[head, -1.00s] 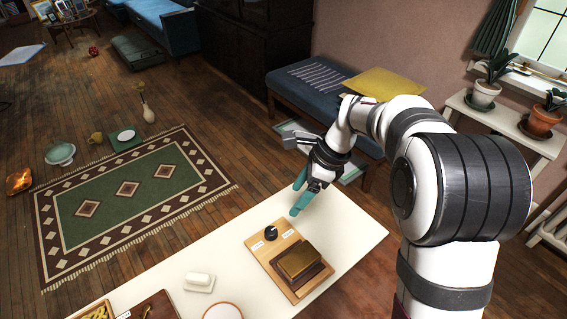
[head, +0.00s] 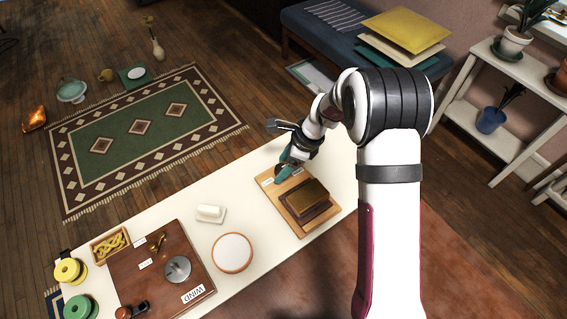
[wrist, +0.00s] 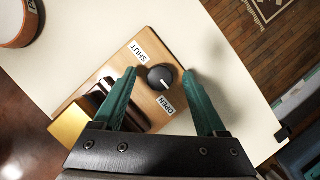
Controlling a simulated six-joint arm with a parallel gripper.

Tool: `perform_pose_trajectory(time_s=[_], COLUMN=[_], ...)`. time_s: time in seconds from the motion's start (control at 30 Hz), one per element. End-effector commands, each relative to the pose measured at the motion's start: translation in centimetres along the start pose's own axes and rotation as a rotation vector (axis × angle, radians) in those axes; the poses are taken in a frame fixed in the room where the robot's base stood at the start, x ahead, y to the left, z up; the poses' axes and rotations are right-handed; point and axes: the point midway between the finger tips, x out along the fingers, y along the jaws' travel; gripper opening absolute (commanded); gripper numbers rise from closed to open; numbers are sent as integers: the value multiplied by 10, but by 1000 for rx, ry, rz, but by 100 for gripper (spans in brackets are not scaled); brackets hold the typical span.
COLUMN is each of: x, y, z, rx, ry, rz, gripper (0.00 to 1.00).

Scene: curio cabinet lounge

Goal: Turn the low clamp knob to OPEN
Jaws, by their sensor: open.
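The clamp knob (wrist: 162,77) is round and black with a white pointer line, set on a light wooden board (wrist: 178,62). In the wrist view a SHUT label (wrist: 137,52) lies up and left of it, and an OPEN label (wrist: 166,105) lies below it. The pointer line is on the knob's lower side, towards OPEN; its exact angle is hard to tell. My gripper (wrist: 159,72) is open, its green fingers on either side of the knob with gaps showing. In the head view my gripper (head: 283,174) largely hides the knob.
A round white-topped dish (head: 232,252), a white butter-like block (head: 210,211) and a brown panel (head: 140,268) stand further left on the white table (head: 165,211).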

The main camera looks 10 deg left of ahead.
Motion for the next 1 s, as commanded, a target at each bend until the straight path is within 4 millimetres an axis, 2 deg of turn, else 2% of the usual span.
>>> perform_pose_trajectory(time_s=[0.03,0.07,0.4,0.77,1.0], x=[0,0,0,-1,-1], y=[0,0,0,0,-2], z=[0,0,0,0,0], rx=[0,0,0,-35,-172], ry=[0,0,0,-1,-1], rz=[0,0,0,15,71], gripper=[68,63,2,0,0])
